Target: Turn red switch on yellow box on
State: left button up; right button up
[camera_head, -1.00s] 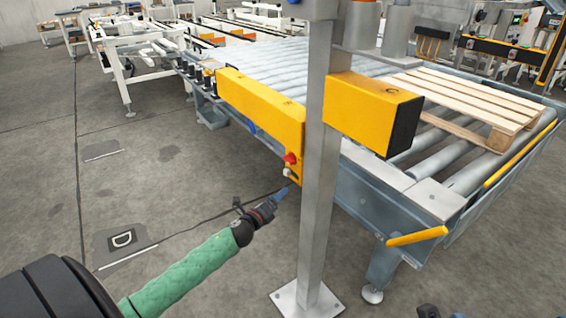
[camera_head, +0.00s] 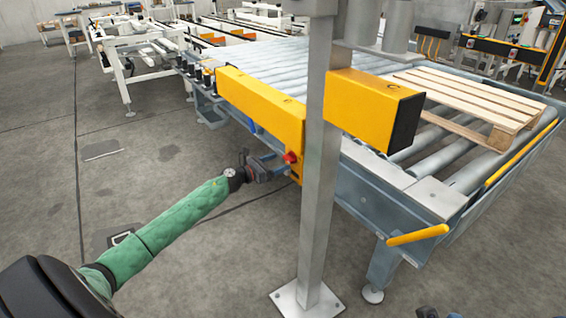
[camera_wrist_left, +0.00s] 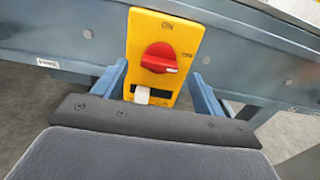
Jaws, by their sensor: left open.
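The yellow box (camera_head: 294,172) is a small plate with a red rotary switch (camera_head: 290,157), on the side of the roller conveyor. In the left wrist view the yellow box (camera_wrist_left: 165,50) carries the marks ON at the top and OFF at the right. The red switch (camera_wrist_left: 160,58) has its handle lying roughly sideways, its white mark toward OFF. A white tab (camera_wrist_left: 142,95) shows below it. My left gripper (camera_head: 275,163) is at the box; in the wrist view its blue fingers (camera_wrist_left: 160,90) are open on either side of it, with nothing held.
A grey post (camera_head: 317,190) stands just right of the switch, in front of the conveyor (camera_head: 395,200). A long yellow housing (camera_head: 260,105) lies above the box. A wooden pallet (camera_head: 470,92) rests on the rollers.

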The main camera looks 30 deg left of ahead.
aim_at(286, 159)
pick_arm(q)
jog(key=shift+x, duration=1.55)
